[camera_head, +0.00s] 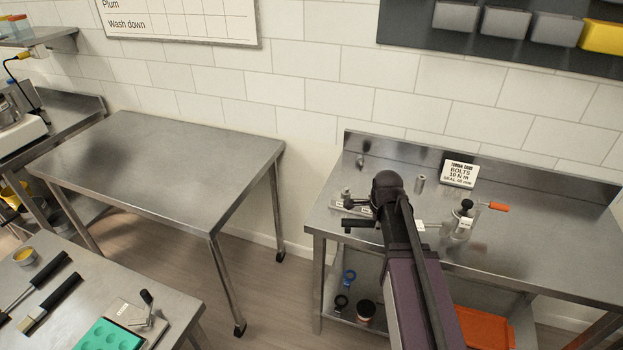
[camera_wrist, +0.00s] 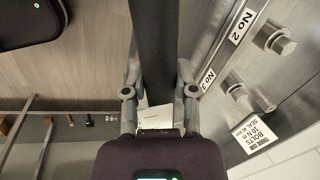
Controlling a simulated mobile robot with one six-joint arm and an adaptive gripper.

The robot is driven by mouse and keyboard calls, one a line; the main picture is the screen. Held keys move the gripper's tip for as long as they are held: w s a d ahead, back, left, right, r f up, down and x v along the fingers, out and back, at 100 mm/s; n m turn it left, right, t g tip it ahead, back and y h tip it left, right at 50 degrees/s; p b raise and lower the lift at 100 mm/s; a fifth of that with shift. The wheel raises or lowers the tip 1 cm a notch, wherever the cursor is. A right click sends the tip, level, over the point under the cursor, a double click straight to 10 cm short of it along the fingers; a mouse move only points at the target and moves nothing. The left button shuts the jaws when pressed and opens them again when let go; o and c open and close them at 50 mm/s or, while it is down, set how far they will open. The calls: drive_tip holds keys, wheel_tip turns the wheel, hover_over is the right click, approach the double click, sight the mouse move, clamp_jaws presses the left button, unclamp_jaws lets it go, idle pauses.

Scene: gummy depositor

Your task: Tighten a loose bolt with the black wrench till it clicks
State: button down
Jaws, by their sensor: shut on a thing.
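In the wrist view the black wrench (camera_wrist: 153,45) runs as a long dark bar from the top edge down between the fingers of my gripper (camera_wrist: 160,78). My gripper is shut on it. Its working end is out of view, so I cannot tell whether it sits on a bolt. A metal bolt (camera_wrist: 279,44) stands beside the "No 2" label (camera_wrist: 240,22) on a steel strip at the right. The "No 3" label (camera_wrist: 207,79) is close to my right finger. In the head view my arm hides most of my gripper; a dark bar (camera_head: 360,223) shows left of it.
A "BOLTS 10 N m" sign (camera_head: 460,173) stands at the back of the right steel bench (camera_head: 555,250). An orange-handled clamp (camera_head: 497,206) is right of my arm. The middle steel table (camera_head: 160,165) is bare. An orange tray (camera_head: 485,328) lies below the bench.

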drive_tip(key=shift+a, duration=0.15)
drive_tip(key=w+a+r+n+p, duration=0.1)
drive_tip(key=w+a+r+p, duration=0.2)
drive_tip(key=w+a, duration=0.3)
drive_tip(key=w+a+r+n+p, duration=0.1)
drive_tip(key=w+a+r+p, duration=0.2)
drive_tip(key=a, duration=1.1)
drive_tip(key=w, duration=0.2)
drive_tip(key=shift+w+r+p, duration=0.3)
drive_tip(key=shift+w+p, duration=0.05)
drive_tip(key=shift+w, duration=0.05)
drive_tip(key=shift+f+b, duration=2.2)
drive_tip(key=shift+b, duration=0.05)
drive_tip(key=shift+f+b, duration=1)
